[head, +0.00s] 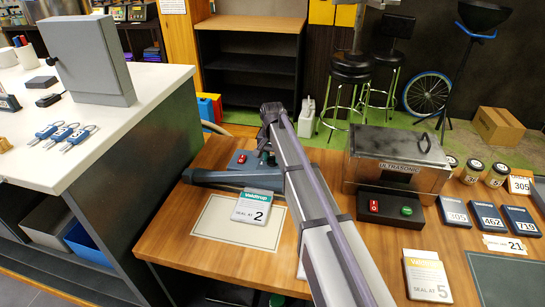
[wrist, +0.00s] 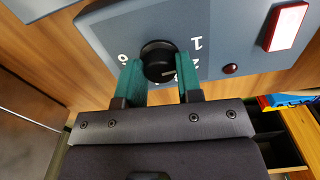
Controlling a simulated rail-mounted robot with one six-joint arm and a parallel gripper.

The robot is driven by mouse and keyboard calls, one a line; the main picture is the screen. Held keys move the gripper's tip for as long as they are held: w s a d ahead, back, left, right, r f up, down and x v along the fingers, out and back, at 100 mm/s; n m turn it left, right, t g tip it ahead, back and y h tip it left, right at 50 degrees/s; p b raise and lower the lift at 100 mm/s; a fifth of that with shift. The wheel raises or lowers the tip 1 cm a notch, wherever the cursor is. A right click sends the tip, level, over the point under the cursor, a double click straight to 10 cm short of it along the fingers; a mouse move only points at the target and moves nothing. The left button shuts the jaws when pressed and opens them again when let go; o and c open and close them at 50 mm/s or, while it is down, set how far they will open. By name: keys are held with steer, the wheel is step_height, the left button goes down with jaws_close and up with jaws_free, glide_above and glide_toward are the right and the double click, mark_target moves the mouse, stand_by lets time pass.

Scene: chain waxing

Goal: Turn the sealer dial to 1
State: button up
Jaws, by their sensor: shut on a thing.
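The sealer's grey-blue control panel (wrist: 110,35) fills the top of the wrist view. Its black round dial (wrist: 158,60) sits between the two teal fingertips of my gripper (wrist: 160,75), which is shut on it. A small light mark shows on the dial's lower right edge. White figures are printed around the dial; a 1 reads to its upper right, and others are partly covered by the fingers. In the head view the sealer (head: 240,160) stands at the back left of the wooden table, partly hidden by my arm. The gripper's fingers cannot be made out there.
A red rocker switch (wrist: 286,27) and a small red lamp (wrist: 230,69) are right of the dial. A pouch marked 2 (head: 252,207) lies in front of the sealer; one marked 5 (head: 427,276) lies front right. An ultrasonic cleaner (head: 398,160) stands to the right.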

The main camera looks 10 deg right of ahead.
mark_target(273, 158)
steer(key=shift+n, duration=0.5)
steer(key=o, duration=0.9)
steer(key=shift+o, duration=0.2)
step_height(273, 158, up, 11)
steer(key=p, duration=1)
steer(key=shift+p, duration=0.4)
steer(key=shift+f, duration=0.1)
steer(key=s+n, duration=0.4)
steer(key=s, duration=2.6)
steer(key=shift+s+n, duration=0.15)
steer(key=shift+n, duration=0.25)
